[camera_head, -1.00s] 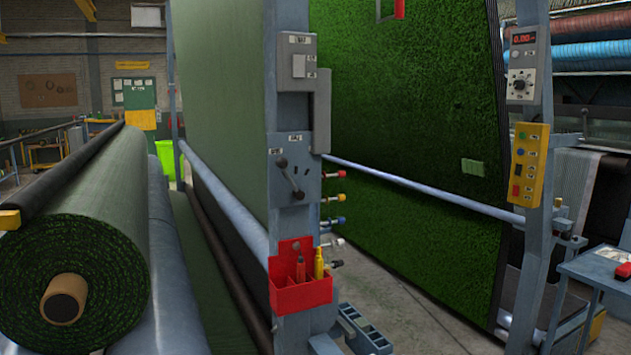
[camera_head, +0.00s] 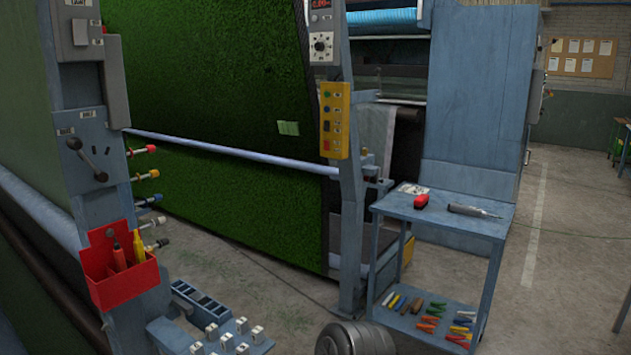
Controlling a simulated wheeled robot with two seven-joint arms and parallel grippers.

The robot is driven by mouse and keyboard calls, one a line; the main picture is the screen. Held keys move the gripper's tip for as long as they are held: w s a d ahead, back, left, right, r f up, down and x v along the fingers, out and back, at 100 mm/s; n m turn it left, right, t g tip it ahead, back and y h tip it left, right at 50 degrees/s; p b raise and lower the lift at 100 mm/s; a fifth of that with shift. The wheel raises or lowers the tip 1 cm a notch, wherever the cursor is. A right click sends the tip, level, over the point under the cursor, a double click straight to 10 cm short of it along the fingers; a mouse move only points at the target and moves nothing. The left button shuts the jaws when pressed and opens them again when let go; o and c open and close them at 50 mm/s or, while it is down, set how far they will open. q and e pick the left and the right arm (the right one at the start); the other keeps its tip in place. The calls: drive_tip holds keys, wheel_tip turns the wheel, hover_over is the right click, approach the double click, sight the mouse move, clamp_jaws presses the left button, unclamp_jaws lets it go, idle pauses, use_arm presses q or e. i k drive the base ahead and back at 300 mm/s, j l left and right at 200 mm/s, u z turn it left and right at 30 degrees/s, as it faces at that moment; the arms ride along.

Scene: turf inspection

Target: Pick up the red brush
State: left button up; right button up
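A small red object with a dark part, which looks like the red brush (camera_head: 421,201), lies on the top shelf of a blue-grey cart (camera_head: 398,208) right of the middle. It is too small to make out its bristles. Neither of my grippers shows in the head view.
A machine post with a yellow control box (camera_head: 335,120) stands left of the cart. A red holder (camera_head: 118,271) hangs on the left post. Floor right of the cart is clear.

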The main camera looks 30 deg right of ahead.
sight(421, 202)
drive_tip(key=z, duration=1.7)
